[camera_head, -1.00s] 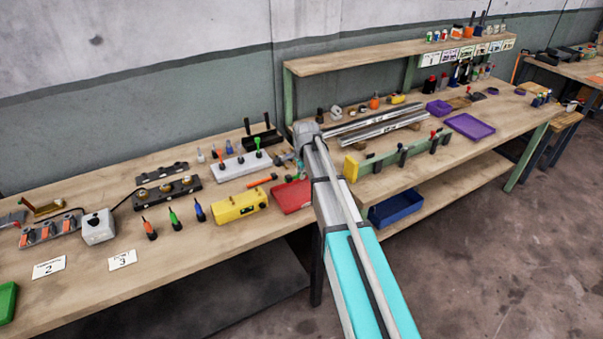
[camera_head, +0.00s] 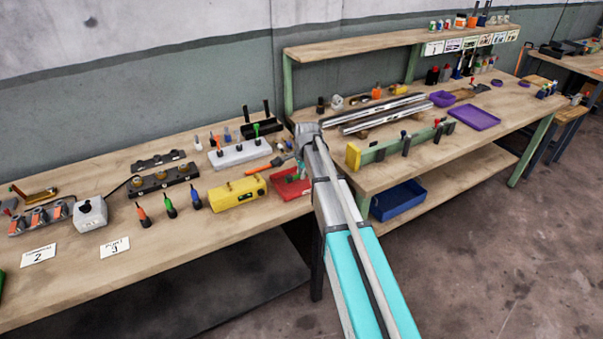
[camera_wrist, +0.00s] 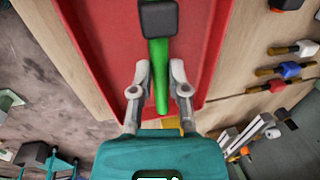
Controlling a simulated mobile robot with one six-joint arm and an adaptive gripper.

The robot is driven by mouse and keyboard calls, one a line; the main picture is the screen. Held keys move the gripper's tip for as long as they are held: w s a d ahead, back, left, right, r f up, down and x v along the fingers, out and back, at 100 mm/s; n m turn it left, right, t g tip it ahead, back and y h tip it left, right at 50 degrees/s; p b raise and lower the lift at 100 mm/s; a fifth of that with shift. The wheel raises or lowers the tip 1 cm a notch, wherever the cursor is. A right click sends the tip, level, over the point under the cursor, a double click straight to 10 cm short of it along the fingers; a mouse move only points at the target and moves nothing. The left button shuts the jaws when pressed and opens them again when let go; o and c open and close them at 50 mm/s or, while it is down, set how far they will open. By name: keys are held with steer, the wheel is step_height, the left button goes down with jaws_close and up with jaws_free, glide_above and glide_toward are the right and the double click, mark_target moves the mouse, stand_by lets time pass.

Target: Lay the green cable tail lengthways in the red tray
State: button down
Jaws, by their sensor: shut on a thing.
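The red tray (camera_head: 282,190) lies at the front of the bench, left of my arm. In the wrist view its red floor and side walls (camera_wrist: 98,45) fill the upper middle. The green cable tail (camera_wrist: 159,62) runs lengthways between those walls, with a dark block (camera_wrist: 160,18) at its far end. My gripper (camera_wrist: 160,72) is shut on the tail, one finger on each side. In the head view a bit of green (camera_head: 301,171) shows over the tray; my arm hides most of the gripper. I cannot tell whether the tail touches the tray floor.
A yellow box (camera_head: 237,192) stands close left of the tray. A white block (camera_head: 240,155) with upright plugs is behind. A green rail (camera_head: 395,150) with clamps lies right of my arm. A blue bin (camera_head: 398,200) sits on the lower shelf.

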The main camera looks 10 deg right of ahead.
steer(key=shift+f+b, duration=0.7)
steer(key=shift+f, duration=0.3)
steer(key=c, duration=0.5)
jaws_free()
steer(key=shift+c, duration=0.2)
steer(key=shift+r, duration=0.1)
